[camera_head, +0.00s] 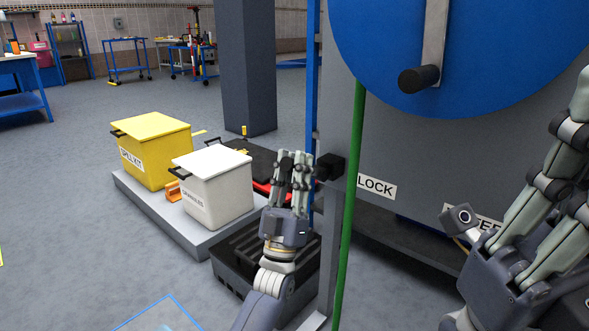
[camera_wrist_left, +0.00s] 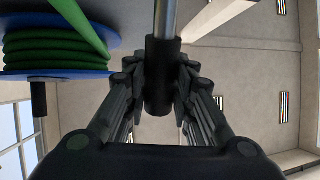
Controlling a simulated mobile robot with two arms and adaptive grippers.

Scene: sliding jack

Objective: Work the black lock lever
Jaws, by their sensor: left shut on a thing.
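The black lock lever (camera_head: 329,167) shows in the head view as a short dark piece beside the LOCK label, on the left edge of the grey panel. In the left wrist view its black grip (camera_wrist_left: 158,80) on a metal rod stands between the fingers. My left gripper (camera_head: 294,166) is shut on the grip, with fingers on both sides of it. In the head view the fingers hide part of the lever. My right gripper (camera_head: 520,160) is at the right, fingers spread and empty, in front of the lower panel.
A blue reel (camera_head: 480,60) with a black crank handle (camera_head: 418,79) is above the LOCK label (camera_head: 377,187). A green hose (camera_head: 348,220) hangs just right of the lever. A yellow bin (camera_head: 152,150) and a white bin (camera_head: 212,187) stand on a low platform to the left.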

